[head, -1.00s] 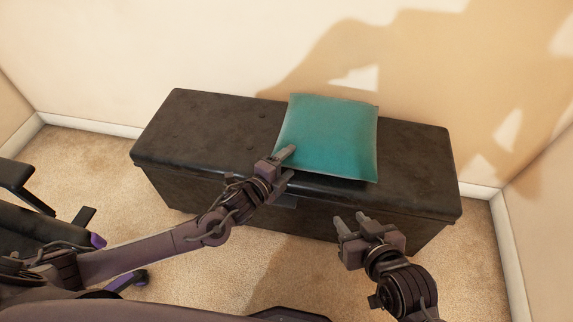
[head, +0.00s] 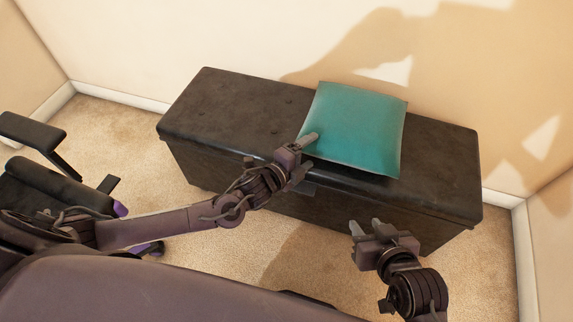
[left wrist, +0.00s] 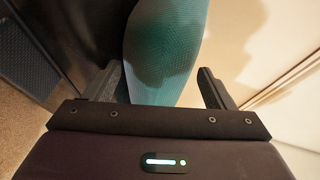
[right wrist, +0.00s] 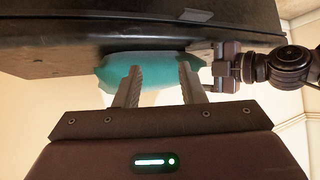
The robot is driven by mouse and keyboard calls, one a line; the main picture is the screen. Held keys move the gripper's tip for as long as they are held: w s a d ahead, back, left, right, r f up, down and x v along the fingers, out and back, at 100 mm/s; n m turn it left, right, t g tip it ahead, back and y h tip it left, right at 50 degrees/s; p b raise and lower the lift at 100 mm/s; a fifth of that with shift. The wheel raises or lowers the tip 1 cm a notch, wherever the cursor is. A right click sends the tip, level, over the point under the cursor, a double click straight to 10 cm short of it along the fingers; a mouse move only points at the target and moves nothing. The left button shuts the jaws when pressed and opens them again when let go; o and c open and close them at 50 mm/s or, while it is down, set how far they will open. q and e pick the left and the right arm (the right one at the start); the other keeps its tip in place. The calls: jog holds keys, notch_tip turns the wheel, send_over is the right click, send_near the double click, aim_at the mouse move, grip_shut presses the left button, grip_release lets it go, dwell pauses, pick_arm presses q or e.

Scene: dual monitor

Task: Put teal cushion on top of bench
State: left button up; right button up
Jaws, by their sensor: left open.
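The teal cushion (head: 355,128) lies on top of the dark bench (head: 235,105), toward its right half, its front edge near the bench's front edge. My left gripper (head: 305,157) is open at the cushion's front left corner. In the left wrist view the cushion (left wrist: 165,50) shows between the spread fingers; whether they touch it is unclear. My right gripper (head: 366,227) is open and empty, in front of the bench and apart from the cushion. The right wrist view shows the cushion's edge (right wrist: 150,66) beyond its fingers.
A dark chair (head: 60,190) with purple parts stands at the left. Walls close in behind the bench and to the right. The bench top left of the cushion is bare. Carpet (head: 235,250) shows in front of the bench.

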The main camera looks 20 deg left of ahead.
pick_arm(q)
jog(key=d+p+v, duration=0.1)
jog(key=p+v, duration=0.2)
jog(key=v, duration=0.8)
jog(key=s+d+f+n+g+y, duration=0.2)
jog(key=s+d+n+g, duration=0.4)
jog(key=n, duration=0.5)
jog(key=s+a+n+g+y, duration=0.1)
jog(key=s+n+g, duration=0.2)
jog(key=s+n, duration=0.3)
jog(key=shift+s+a+f+g+y, duration=0.3)
jog(key=shift+s+y, duration=0.1)
jog(key=shift+s, duration=0.6)
pick_arm(e)
jog(key=s+d+f+g+h, duration=0.2)
jog(key=s+d+f+g, duration=0.1)
jog(key=s, duration=0.3)
jog(key=shift+d+f+g, duration=0.25)
jog(key=shift+f+g, duration=0.55)
jog(key=shift+f, duration=0.1)
jog(key=shift+s+f, duration=0.1)
